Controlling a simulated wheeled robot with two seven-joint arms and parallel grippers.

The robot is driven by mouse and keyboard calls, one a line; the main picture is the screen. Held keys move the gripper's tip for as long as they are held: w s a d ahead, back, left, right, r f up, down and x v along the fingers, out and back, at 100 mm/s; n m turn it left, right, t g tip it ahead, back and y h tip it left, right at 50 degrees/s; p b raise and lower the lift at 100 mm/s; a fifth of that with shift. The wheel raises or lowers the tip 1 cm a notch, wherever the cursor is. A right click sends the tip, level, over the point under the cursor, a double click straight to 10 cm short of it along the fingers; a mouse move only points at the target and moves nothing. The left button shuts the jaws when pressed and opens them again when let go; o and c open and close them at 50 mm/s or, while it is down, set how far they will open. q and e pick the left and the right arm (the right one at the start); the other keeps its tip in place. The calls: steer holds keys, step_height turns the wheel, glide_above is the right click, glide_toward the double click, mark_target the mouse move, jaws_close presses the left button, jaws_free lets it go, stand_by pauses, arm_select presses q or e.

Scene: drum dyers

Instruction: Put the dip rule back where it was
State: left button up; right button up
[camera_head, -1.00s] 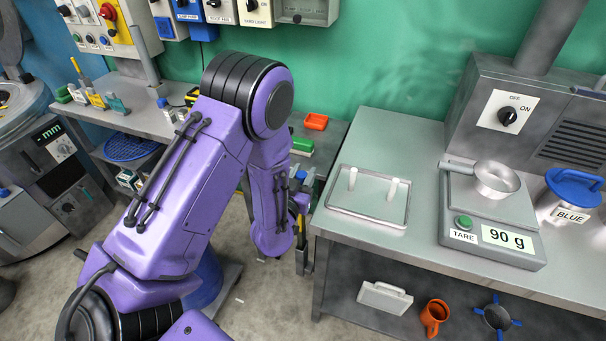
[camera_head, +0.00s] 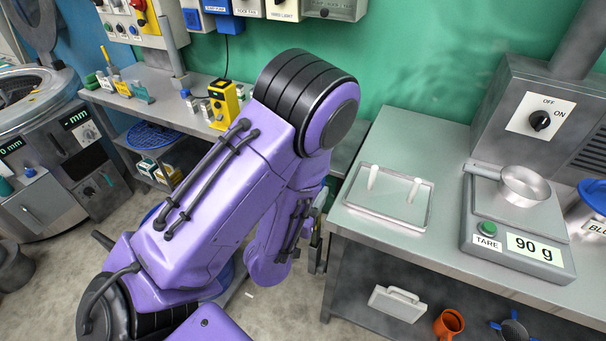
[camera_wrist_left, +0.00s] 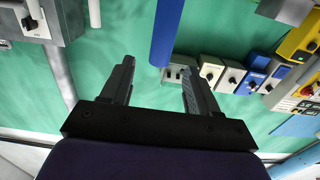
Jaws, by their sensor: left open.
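I cannot make out the dip rule in either view. My left arm crosses the middle of the head view and hides part of the bench behind it. Its gripper (camera_head: 317,243) is mostly hidden beside the front left corner of the right-hand bench. In the left wrist view my left gripper (camera_wrist_left: 158,88) is open, with its two dark fingers apart and nothing between them. A blue pole (camera_wrist_left: 167,35) shows beyond the fingers, against the green wall. My right gripper is in neither view.
The right-hand bench (camera_head: 400,140) bears a tray (camera_head: 420,222) with two white pegs and a scale (camera_head: 520,250) reading 90 g, with a metal pan (camera_head: 524,186) on it. A yellow device (camera_head: 223,104) stands on the back-left bench. A case (camera_head: 398,303) and an orange mug (camera_head: 449,324) sit below.

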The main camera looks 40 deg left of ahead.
arm_select(q)
steer(key=s+f+n+g+h+p, duration=0.1)
steer(key=s+f+n+g, duration=0.3)
steer(key=s+f+g, duration=1)
steer(key=s+f+p, duration=0.1)
steer(key=s+f, duration=0.7)
steer(key=shift+s, duration=0.2)
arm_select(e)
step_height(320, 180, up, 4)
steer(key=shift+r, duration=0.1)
